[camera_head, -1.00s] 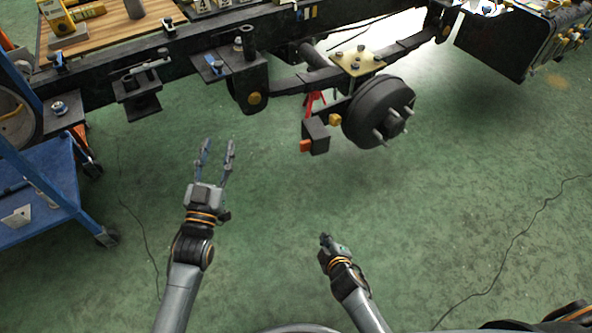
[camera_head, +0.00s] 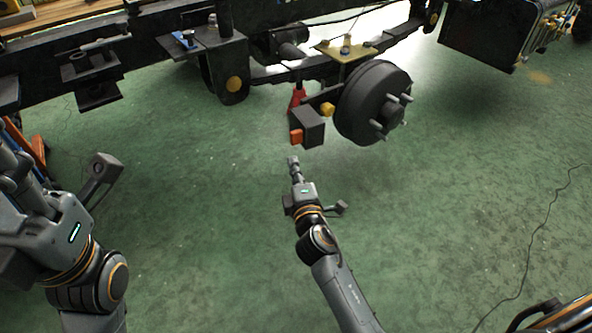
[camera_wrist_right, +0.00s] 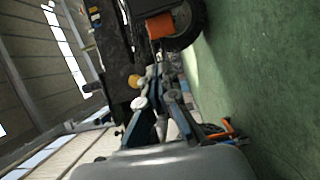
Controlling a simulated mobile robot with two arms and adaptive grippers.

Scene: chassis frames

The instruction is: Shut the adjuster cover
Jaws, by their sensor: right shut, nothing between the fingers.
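The orange adjuster cover (camera_head: 296,136) sits on the lower left side of a black box (camera_head: 311,127) beside the wheel hub. In the right wrist view the orange cover (camera_wrist_right: 160,25) shows at the top, beyond the fingertips. How far open the cover stands is too small to tell. My right gripper (camera_head: 293,160) is shut and empty, pointing up just below the cover, with a gap in the picture. Its fingers (camera_wrist_right: 158,80) also show in the right wrist view. My left gripper (camera_head: 22,165) is at the left edge, partly hidden by its own wrist; its finger opening is unclear.
The black brake drum (camera_head: 372,103) with studs is right of the box, and a yellow knob (camera_head: 327,109) is above it. A red stand (camera_head: 297,101) is behind. The chassis rail (camera_head: 140,50) crosses the top.

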